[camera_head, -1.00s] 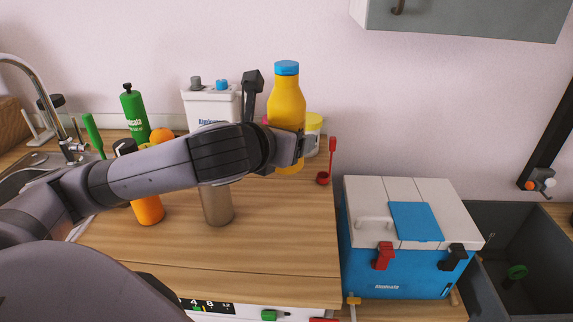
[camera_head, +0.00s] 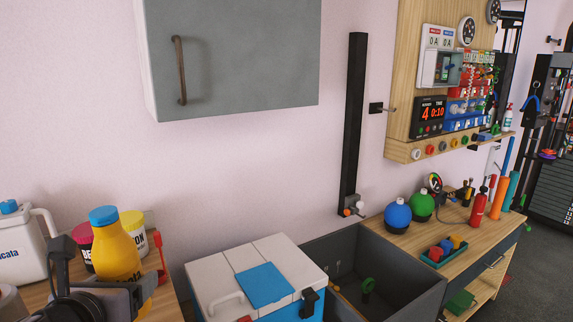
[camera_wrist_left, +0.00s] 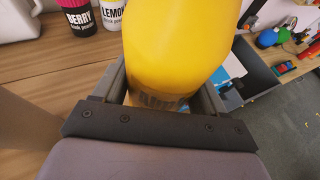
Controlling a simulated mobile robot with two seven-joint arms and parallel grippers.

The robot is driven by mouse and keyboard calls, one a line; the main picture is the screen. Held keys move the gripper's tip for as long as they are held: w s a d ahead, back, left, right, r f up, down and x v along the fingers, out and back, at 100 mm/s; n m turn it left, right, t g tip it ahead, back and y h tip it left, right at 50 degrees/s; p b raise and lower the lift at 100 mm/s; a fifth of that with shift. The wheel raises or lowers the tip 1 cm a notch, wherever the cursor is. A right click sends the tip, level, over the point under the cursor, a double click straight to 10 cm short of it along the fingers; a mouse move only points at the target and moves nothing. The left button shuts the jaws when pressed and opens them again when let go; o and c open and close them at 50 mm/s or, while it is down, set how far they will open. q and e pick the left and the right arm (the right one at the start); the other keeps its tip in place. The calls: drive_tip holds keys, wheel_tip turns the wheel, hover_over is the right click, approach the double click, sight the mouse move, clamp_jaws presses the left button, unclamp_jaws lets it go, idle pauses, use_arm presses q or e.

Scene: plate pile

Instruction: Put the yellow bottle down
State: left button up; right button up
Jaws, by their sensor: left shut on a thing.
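The yellow bottle (camera_head: 117,252) with a blue cap (camera_head: 103,215) stands about upright at the lower left of the head view. My left gripper (camera_head: 128,300) is shut on its lower body. In the left wrist view the bottle (camera_wrist_left: 175,45) fills the space between the two fingers (camera_wrist_left: 160,97). The bottle's base is hidden, so I cannot tell whether it touches the wooden counter (camera_head: 166,303). My right gripper is not in view.
Pink-red and yellow-lidded powder tubs (camera_head: 133,226) stand just behind the bottle. A white jug (camera_head: 18,250) is at the left. A red spoon (camera_head: 160,258) is beside the bottle. A white-lidded blue cooler (camera_head: 222,262) and an open grey bin (camera_head: 400,285) lie right of the counter.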

use_arm(q)
drive_tip(key=shift+m+h, duration=0.4)
drive_tip(key=shift+h, duration=0.2)
drive_tip(key=s+d+f, duration=0.1)
drive_tip(key=f, duration=0.2)
drive_tip(key=s+d+f, duration=0.2)
drive_tip(key=f, duration=0.1)
drive_tip(key=s+d+f, duration=0.1)
drive_tip(key=s+f, duration=0.1)
drive_tip(key=shift+d+f, duration=0.2)
drive_tip(key=shift+f, duration=0.2)
drive_tip(key=shift+w, duration=0.15)
